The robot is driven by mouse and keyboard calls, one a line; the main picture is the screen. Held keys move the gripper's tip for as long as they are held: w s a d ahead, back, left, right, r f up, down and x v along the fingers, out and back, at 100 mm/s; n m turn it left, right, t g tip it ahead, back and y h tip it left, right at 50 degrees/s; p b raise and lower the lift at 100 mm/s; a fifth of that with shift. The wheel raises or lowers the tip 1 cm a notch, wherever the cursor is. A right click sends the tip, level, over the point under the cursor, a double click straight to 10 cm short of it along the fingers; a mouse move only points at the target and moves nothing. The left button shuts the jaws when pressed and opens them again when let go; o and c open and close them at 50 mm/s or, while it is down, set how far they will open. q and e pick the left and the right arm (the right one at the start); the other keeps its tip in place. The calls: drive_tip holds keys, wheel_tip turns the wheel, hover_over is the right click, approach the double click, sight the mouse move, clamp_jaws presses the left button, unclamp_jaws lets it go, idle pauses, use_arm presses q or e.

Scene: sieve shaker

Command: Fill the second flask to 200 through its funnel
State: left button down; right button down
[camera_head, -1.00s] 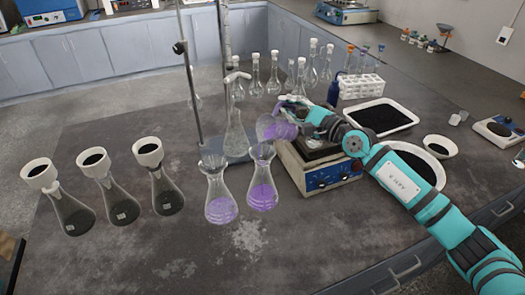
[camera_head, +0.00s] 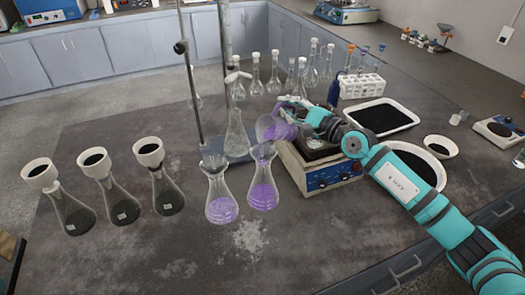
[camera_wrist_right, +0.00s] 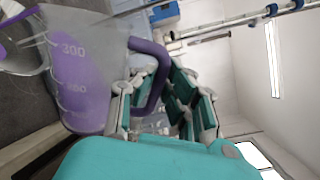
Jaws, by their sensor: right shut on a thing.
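My right gripper (camera_head: 292,110) is shut on the handle (camera_wrist_right: 152,75) of a clear graduated jug (camera_head: 267,127) with purple liquid. The jug is tilted left, its lip above the funnel (camera_head: 263,151) of the right-hand flask (camera_head: 263,196). Purple shows at the lip and in the funnel. This flask and the flask (camera_head: 222,207) left of it both stand upright, with purple liquid in their lower parts. Their scale readings are too small to read. In the right wrist view the jug (camera_wrist_right: 78,75) shows large white marks. My left gripper is not in view.
A stand (camera_head: 196,90) with an empty flask (camera_head: 236,135) is close behind the purple flasks. A hotplate-like device (camera_head: 325,175) sits under my right forearm. Several dark-filled flasks with white funnels stand at the left. The front table is clear.

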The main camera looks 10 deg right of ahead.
drive_tip(key=shift+s+d+r, duration=0.15)
drive_tip(key=shift+d, duration=0.1)
drive_tip(key=shift+a, duration=0.3)
